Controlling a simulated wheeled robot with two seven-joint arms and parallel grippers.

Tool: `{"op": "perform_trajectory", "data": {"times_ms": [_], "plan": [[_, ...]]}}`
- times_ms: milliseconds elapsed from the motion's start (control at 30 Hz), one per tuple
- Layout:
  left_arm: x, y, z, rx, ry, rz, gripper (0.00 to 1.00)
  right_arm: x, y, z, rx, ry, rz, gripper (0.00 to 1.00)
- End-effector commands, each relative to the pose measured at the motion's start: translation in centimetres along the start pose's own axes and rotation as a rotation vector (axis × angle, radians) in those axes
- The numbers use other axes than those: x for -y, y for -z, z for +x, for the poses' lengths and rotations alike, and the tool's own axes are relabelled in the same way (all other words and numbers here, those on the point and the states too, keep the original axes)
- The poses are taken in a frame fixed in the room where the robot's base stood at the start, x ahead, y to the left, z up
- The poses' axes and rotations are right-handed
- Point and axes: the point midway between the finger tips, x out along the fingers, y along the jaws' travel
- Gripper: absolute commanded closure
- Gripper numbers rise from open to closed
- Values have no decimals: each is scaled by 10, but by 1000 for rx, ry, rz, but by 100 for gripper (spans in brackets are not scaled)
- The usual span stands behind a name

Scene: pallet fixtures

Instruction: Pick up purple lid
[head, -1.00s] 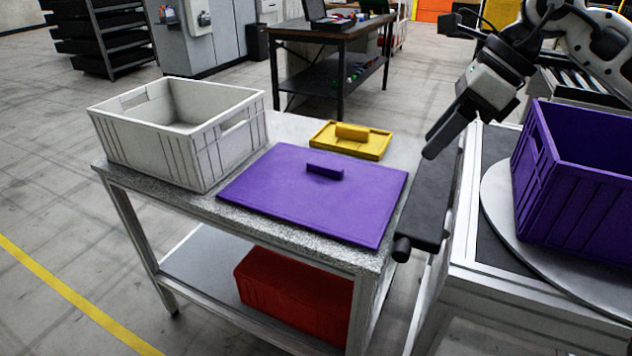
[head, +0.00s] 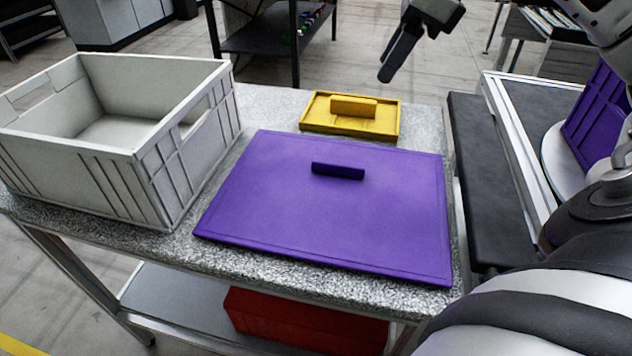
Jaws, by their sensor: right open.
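The purple lid (head: 300,215) lies flat on the speckled grey table, with a raised bar handle (head: 337,171) on top. My right gripper (head: 388,72) is in the air beyond the table's back right part, above and behind the lid, apart from it and empty. Its fingers point down and overlap in the picture. My left gripper is not in view.
An open grey crate (head: 110,150) stands left of the lid. A smaller yellow lid (head: 350,115) lies behind it. A red crate (head: 300,322) is on the shelf below. A purple crate (head: 592,118) stands at the right, past a dark ledge (head: 490,180).

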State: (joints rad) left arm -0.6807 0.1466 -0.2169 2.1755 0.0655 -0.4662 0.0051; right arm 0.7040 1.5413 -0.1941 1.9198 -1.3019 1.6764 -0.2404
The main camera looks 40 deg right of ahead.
Motion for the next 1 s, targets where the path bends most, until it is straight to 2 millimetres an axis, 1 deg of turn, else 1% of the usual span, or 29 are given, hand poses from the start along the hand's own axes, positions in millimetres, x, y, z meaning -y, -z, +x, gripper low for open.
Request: {"op": "perform_trajectory", "data": {"times_ms": [33,200,467,567,800,900,1000], "plan": [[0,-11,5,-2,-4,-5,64,0,6,14,0,1,0,56],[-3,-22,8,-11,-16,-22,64,0,14,34,0,0,0,56],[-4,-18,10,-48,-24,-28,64,0,19,54,0,-1,0,56],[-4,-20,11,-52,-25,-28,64,-1,20,71,-3,-3,-2,56],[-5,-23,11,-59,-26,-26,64,-1,19,122,-1,-4,-1,56],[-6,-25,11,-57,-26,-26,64,-1,19,138,0,-3,-1,56],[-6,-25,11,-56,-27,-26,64,0,18,148,1,-2,-1,56]]}}
